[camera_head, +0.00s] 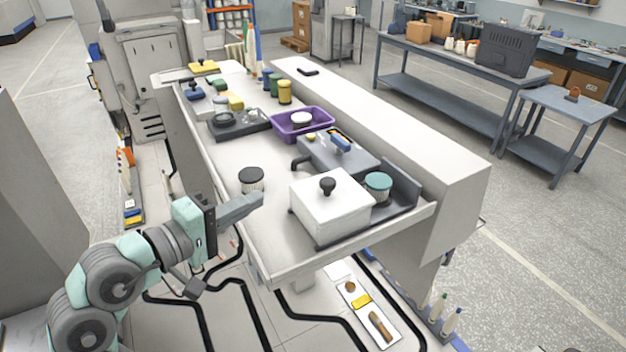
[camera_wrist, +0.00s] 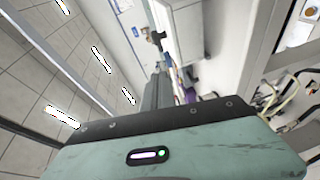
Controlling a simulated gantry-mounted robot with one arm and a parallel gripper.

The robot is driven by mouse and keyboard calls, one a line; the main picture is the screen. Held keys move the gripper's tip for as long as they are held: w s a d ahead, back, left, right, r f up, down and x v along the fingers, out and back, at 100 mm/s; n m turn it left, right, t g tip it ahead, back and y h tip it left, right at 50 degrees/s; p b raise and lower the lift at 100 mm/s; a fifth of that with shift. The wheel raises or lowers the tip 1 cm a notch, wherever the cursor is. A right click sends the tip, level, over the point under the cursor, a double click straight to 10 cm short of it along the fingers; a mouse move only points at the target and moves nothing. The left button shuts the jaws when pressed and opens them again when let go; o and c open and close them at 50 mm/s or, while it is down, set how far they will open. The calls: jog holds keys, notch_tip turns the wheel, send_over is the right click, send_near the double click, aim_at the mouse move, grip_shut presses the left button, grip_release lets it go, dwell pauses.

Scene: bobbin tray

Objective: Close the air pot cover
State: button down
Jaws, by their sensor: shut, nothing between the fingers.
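A white square box-like cover (camera_head: 325,212) with a black knob (camera_head: 327,186) on top sits at the near right end of the bench. It looks level on a dark base. I cannot tell for sure whether this is the air pot cover, or whether it is fully seated. In the wrist view, the shut fingers (camera_wrist: 157,72) point up the picture, with a white boxy form (camera_wrist: 183,28) beyond.
A black-lidded jar (camera_head: 252,180) stands left of the cover and a teal-lidded jar (camera_head: 378,185) right of it. A grey unit (camera_head: 355,163) with a blue handle and a purple tray (camera_head: 325,120) are behind. Free bench top lies in front of the black-lidded jar.

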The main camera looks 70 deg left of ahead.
aim_at(305, 200)
jog(key=shift+w+a+f+p, duration=0.25)
jog(key=shift+w+a+p, duration=0.1)
jog(key=shift+w, duration=1.55)
jog(key=shift+w+a+f+p, duration=0.25)
jog(key=shift+w+p, duration=0.1)
jog(key=shift+w, duration=1.5)
jog(key=shift+w+a+f+p, duration=0.25)
jog(key=shift+w+a+p, duration=0.1)
jog(key=shift+w, duration=1.55)
